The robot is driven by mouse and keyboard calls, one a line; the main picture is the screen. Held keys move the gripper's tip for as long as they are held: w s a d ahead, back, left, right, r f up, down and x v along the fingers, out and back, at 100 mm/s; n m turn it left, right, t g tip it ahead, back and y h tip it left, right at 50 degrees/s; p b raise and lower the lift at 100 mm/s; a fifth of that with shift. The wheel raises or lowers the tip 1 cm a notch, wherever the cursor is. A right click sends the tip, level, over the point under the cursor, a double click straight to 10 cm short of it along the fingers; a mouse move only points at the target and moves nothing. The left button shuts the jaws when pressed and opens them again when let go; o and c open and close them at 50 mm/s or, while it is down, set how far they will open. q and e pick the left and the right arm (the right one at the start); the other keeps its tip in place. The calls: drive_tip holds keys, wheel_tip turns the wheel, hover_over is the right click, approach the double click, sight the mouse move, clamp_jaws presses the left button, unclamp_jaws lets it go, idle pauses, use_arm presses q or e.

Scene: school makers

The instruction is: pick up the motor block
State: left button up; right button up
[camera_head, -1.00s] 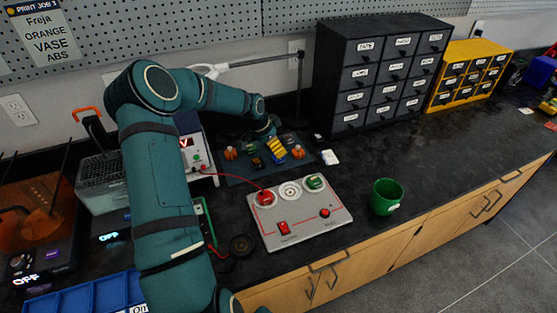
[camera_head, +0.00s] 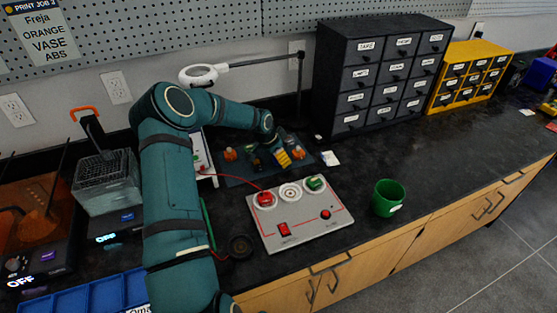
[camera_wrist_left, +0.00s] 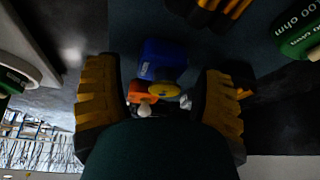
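In the left wrist view, a blue block (camera_wrist_left: 162,60) with a yellow disc on its near end lies on the dark mat (camera_wrist_left: 130,25); it appears to be the motor block. My left gripper (camera_wrist_left: 160,105) is open, with one ridged yellow-and-black finger on each side of the view. The block shows between and beyond the fingers, without visible contact. An orange part with a whitish knob shows just below it. In the head view my left gripper (camera_head: 270,160) is low over the mat, and I cannot make out the block clearly there. My right gripper is not in view.
Other small parts, including an orange one (camera_head: 230,154), lie close around the gripper on the mat. A grey panel (camera_head: 300,218) with switches stands in front, with a green cup (camera_head: 387,198) to its right. A black drawer cabinet (camera_head: 380,75) stands behind.

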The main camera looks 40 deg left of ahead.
use_arm(q)
drive_tip(key=c, duration=0.9)
drive_tip(key=shift+c, duration=0.2)
drive_tip(key=shift+r, duration=0.1)
